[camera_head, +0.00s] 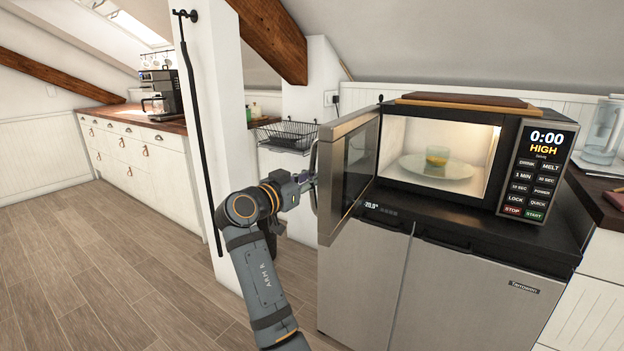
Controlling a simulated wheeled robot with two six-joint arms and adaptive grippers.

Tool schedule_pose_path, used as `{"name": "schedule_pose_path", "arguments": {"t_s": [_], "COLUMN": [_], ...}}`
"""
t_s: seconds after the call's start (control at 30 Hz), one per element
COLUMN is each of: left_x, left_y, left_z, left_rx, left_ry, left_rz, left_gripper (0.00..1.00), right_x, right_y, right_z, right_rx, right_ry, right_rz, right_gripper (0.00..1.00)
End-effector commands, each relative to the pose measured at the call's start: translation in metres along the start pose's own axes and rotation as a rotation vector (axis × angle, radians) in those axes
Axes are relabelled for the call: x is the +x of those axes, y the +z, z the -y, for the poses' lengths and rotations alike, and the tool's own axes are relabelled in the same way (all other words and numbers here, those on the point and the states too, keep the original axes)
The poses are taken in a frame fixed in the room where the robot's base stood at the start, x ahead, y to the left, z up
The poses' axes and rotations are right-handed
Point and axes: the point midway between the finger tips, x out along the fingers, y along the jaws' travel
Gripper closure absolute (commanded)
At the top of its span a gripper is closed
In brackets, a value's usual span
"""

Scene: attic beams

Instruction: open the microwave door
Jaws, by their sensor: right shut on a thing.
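The microwave (511,165) stands on top of a steel fridge, with its control panel at the right showing 0:00. Its door (345,172) is swung wide open to the left, toward me. My left gripper is not in view.
A white post (213,110) with a black rail stands close behind my right arm. A black wire basket (287,134) hangs behind the door. The fridge (470,295) fills the space below the microwave. A glass jug (602,132) stands at the right. Wooden floor at the left is clear.

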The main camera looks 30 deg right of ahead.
Motion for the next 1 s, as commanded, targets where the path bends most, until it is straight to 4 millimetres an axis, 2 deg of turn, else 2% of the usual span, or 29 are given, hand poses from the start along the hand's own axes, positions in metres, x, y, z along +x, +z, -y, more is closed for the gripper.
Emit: {"name": "schedule_pose_path", "arguments": {"t_s": [0.17,0.2,0.33,0.67,0.77,1.0], "left_x": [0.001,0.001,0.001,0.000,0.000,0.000], "left_y": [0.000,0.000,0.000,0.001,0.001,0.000], "left_z": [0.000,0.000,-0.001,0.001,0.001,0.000], "left_rx": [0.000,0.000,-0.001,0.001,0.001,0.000], "left_ry": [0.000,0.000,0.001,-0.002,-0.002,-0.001], "left_rz": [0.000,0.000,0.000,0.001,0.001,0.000], "left_gripper": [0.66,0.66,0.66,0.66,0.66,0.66], "right_x": [-0.001,-0.001,-0.001,0.000,0.000,-0.001], "right_y": [0.004,0.004,0.003,-0.002,-0.016,-0.069], "right_z": [0.001,0.001,0.001,0.000,0.001,0.005], "right_rx": [-0.002,-0.002,-0.001,0.001,0.004,0.004], "right_ry": [-0.003,-0.002,-0.002,-0.001,0.000,-0.002], "right_rz": [0.010,0.009,0.006,0.002,0.001,0.002], "right_gripper": [1.00,0.79,0.61,0.60,0.60,0.60]}}
